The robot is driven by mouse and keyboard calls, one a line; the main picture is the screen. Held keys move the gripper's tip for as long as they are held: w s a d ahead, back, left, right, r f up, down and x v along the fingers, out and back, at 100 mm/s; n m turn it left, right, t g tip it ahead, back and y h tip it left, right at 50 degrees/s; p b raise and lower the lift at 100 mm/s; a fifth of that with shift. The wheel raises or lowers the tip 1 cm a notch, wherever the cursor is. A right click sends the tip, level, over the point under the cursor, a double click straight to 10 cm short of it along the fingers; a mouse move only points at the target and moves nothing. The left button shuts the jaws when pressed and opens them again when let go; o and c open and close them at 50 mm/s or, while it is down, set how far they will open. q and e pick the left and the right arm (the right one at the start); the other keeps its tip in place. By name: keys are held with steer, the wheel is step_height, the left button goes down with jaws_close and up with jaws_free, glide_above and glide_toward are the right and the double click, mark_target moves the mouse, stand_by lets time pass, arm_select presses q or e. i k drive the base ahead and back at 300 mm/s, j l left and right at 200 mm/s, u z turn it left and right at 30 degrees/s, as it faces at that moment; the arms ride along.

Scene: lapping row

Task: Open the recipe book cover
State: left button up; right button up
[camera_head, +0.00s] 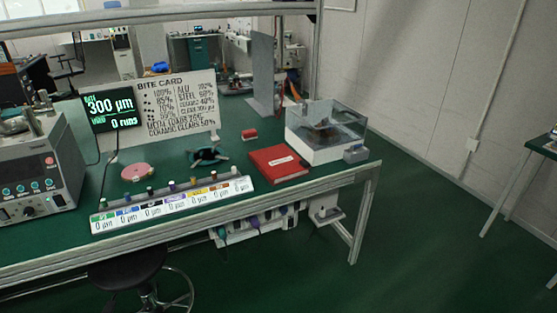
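The recipe book (279,164) is a red, closed book with a small white label on its cover. It lies flat on the green bench top, near the front edge, right of the middle of the head view. Its cover is down. Neither of my grippers shows in the head view.
A clear-lidded box machine (326,130) stands just right of the book. A labelled strip with several small bottles (172,203) lies left of it. A black-and-teal item (207,157), a small red block (249,134) and a pink disc (137,172) are nearby. A stool (128,268) stands in front.

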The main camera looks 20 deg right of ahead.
mark_target(280, 161)
steer(key=i+l+z, duration=0.1)
steer(key=i+l, duration=0.3)
steer(key=l, duration=0.2)
steer(key=i+l+z, duration=0.15)
steer(key=i+l, duration=0.25)
steer(key=l, duration=0.15)
